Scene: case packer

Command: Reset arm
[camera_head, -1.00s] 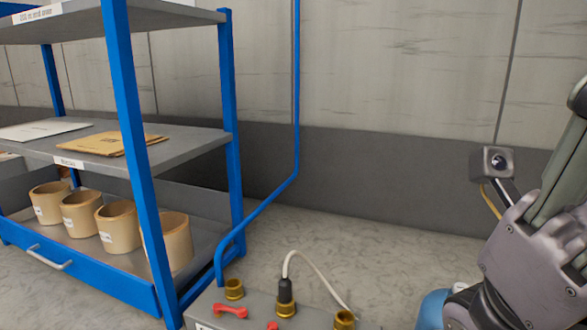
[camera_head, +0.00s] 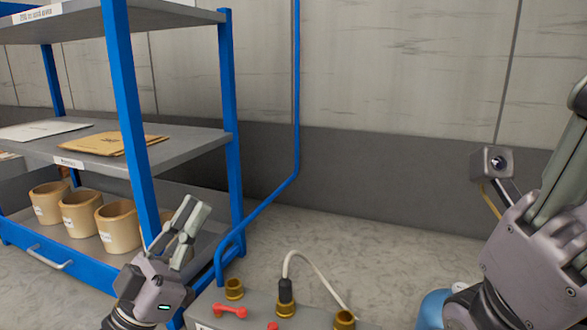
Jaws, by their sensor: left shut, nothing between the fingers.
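My left gripper (camera_head: 189,212) shows at the lower middle left, its arm coming up from the bottom edge. Its fingers point up and are shut with nothing between them. It is in front of the blue shelf's right side and hides part of the rightmost tan pot. Part of my right arm, with a small camera on it, stands at the right edge. The right gripper's fingertips are not in the picture.
A blue and grey shelf (camera_head: 182,150) stands at the left, with several tan pots (camera_head: 119,228) on its bottom tray and brown envelopes (camera_head: 103,144) above. A grey box (camera_head: 258,306) with brass fittings, a red handle and a plugged cable (camera_head: 310,262) is at the bottom centre. A blue pipe (camera_head: 297,120) runs up the wall.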

